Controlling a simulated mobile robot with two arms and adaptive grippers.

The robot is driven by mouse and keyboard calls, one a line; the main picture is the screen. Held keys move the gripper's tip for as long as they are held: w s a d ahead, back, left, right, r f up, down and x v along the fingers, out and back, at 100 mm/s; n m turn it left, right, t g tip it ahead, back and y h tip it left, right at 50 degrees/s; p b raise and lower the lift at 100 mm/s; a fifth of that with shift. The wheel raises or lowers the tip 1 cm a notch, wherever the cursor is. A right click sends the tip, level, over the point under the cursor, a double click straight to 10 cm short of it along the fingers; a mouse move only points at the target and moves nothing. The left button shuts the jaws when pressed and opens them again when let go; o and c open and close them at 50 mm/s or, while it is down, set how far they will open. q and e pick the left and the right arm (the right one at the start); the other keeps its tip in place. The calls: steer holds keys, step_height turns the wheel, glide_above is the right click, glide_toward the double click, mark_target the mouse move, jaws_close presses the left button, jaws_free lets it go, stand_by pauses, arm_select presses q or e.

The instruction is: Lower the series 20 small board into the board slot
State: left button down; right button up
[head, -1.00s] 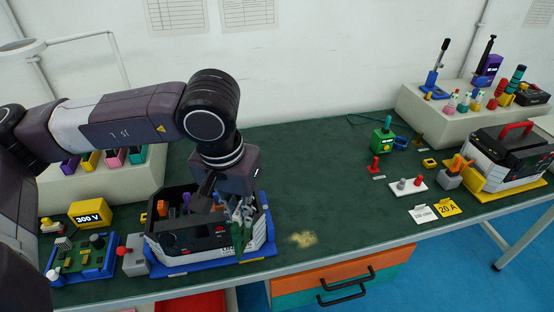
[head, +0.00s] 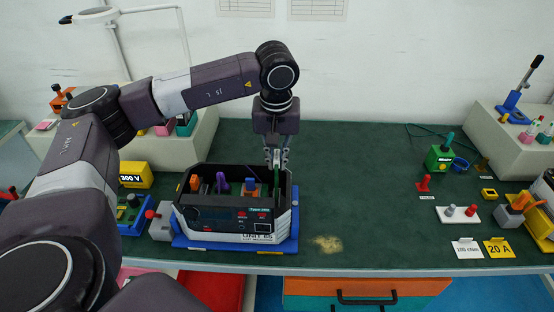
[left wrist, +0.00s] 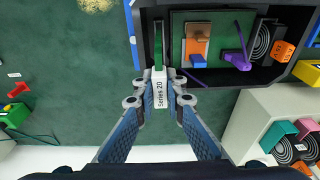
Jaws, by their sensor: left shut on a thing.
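My left gripper (head: 277,160) is shut on the series 20 small board (head: 276,178), a thin green board held upright. In the left wrist view a white "Series 20" tag (left wrist: 159,92) sits between the fingertips, and the green board (left wrist: 158,42) extends from it into the open unit. The open dark unit (head: 226,222) stands on a blue base. The board is at the inside right end of the unit; its lower part is hidden by the front wall in the head view. I cannot make out the board slot or whether the board touches it. My right gripper is not in view.
Inside the unit are an orange part (left wrist: 197,42), a purple part (left wrist: 238,58) and a green board. A 300 V yellow block (head: 135,174) and a grey block with a red knob (head: 161,222) stand left. The bench is clear just right of the unit, beyond a yellowish patch (head: 328,244).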

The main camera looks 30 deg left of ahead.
arm_select(q)
steer(key=shift+f+b, duration=0.3)
steer(key=shift+f, duration=0.2)
step_height(320, 180, down, 2)
steer(key=shift+f+b, duration=0.1)
steer(key=shift+b, duration=0.55)
step_height(320, 180, down, 3)
steer(key=shift+f+b, duration=0.1)
steer(key=shift+b, duration=1.15)
steer(key=shift+f+b, duration=0.45)
steer(key=shift+f, duration=0.1)
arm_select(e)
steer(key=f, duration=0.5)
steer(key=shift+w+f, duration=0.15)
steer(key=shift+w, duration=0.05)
arm_select(q)
steer(key=shift+s, duration=0.1)
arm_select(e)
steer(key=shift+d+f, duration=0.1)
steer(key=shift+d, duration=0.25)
arm_select(q)
steer(key=shift+f+b, duration=0.3)
steer(key=shift+b, duration=0.05)
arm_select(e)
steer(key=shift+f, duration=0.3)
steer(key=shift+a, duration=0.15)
arm_select(q)
steer(key=shift+f, duration=0.2)
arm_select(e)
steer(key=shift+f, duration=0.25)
